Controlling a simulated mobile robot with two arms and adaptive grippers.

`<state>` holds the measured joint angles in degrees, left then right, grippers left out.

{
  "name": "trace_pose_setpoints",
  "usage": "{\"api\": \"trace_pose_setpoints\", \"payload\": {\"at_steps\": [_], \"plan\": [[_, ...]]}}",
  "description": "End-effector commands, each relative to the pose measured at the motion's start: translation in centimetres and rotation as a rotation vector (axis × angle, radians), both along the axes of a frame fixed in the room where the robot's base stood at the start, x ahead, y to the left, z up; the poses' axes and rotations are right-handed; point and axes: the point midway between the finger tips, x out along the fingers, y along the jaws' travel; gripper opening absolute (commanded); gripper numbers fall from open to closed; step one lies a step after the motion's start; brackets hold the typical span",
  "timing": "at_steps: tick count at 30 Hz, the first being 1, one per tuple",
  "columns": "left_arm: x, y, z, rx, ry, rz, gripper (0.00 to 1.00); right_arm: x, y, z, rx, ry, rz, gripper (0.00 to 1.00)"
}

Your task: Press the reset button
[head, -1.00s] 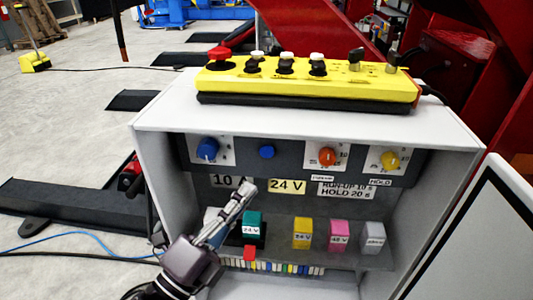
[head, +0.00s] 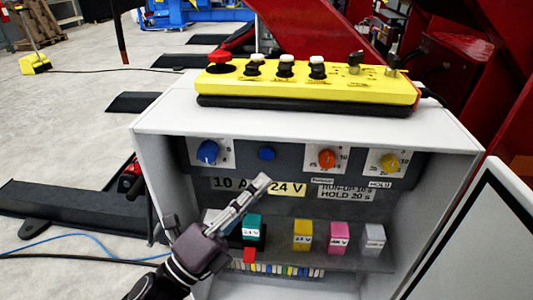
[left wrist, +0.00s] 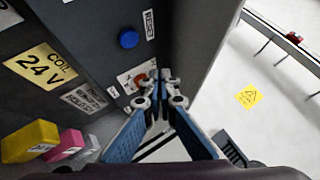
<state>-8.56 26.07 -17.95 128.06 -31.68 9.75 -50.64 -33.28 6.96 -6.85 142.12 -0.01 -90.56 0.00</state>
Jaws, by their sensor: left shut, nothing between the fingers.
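The reset button is a round blue button (head: 267,153) on the dark upper panel inside the grey cabinet, between a blue knob and an orange knob. It also shows in the left wrist view as a blue dome (left wrist: 128,39) beside a small white RESET label (left wrist: 148,25). My left gripper (head: 264,179) is shut and empty, its fingertips just below the button in the head view, over the edge of the 24 V label. In the left wrist view its closed fingertips (left wrist: 158,78) appear below and right of the button, apart from it. My right gripper is not in view.
The panel also has a blue knob (head: 207,151), an orange knob (head: 327,158) and a yellow knob (head: 390,161). Coloured blocks, including a teal one (head: 252,227), stand on the shelf below. A yellow control box (head: 320,85) lies on top; the cabinet door (head: 480,250) is open at right.

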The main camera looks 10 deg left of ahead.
Motion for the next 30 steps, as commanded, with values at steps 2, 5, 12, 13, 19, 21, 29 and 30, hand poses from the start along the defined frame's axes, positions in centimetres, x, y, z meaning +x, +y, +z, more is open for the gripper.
{"api": "trace_pose_setpoints", "payload": {"at_steps": [2, 5, 12, 13, 19, 21, 29, 30], "plan": [[1.3, 0.0, 0.1, 0.000, -0.001, 0.000, 0.00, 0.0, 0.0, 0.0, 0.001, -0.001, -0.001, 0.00], [2.6, 0.0, 0.1, 0.000, 0.000, 0.000, 0.00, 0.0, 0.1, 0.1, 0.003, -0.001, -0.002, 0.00], [4.7, 0.0, 0.0, -0.001, 0.000, 0.001, 0.00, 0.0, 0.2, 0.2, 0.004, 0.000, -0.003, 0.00], [4.9, 0.0, 0.0, -0.001, 0.000, 0.001, 0.00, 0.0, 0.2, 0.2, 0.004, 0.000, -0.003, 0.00], [5.2, 0.0, 0.0, -0.001, 0.002, 0.000, 0.00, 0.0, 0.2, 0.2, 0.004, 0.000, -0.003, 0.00], [5.2, 0.0, 0.0, -0.001, 0.002, 0.000, 0.00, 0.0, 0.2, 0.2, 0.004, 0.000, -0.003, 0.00], [5.2, 0.0, 0.0, -0.002, 0.001, 0.000, 0.00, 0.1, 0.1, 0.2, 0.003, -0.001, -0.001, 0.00], [5.2, 0.0, 0.0, -0.002, 0.001, 0.000, 0.00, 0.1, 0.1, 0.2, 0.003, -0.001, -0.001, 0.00]]}}
